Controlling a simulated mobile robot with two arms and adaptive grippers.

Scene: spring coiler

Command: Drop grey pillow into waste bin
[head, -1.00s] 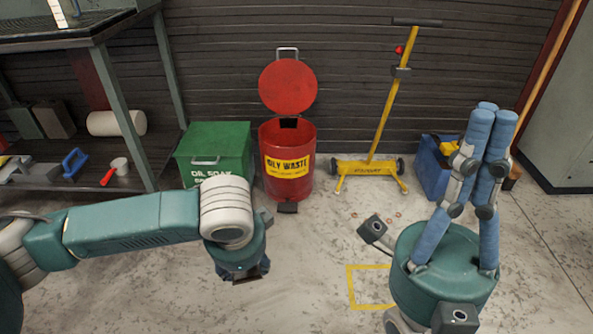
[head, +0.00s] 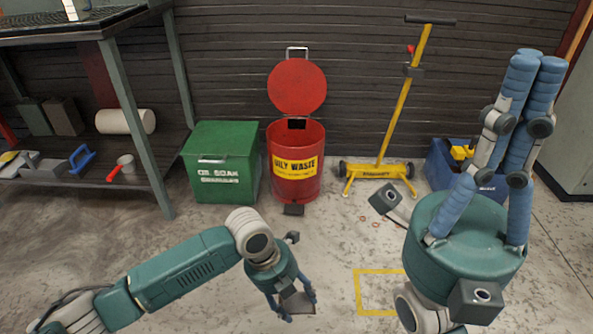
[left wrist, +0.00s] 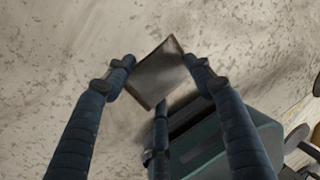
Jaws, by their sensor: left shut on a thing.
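The grey pillow (left wrist: 157,73) is a flat, square, dark grey piece between the fingertips of my left gripper (left wrist: 160,80) in the left wrist view. In the head view the pillow (head: 298,303) shows at the bottom, held above the floor by my left gripper (head: 293,304), which is shut on it. The waste bin (head: 295,185) is red with a yellow "OILY WASTE" label, and its round lid (head: 297,87) stands open. The bin is farther away, beyond the gripper. My right gripper (head: 530,70) points upward at the right; its fingers are close together and I see nothing clearly between them.
A green box (head: 222,185) stands directly left of the bin. A yellow wheeled stand (head: 376,170) and a blue crate (head: 440,178) are to its right. A shelf unit (head: 150,120) is at the left. Open floor lies before the bin.

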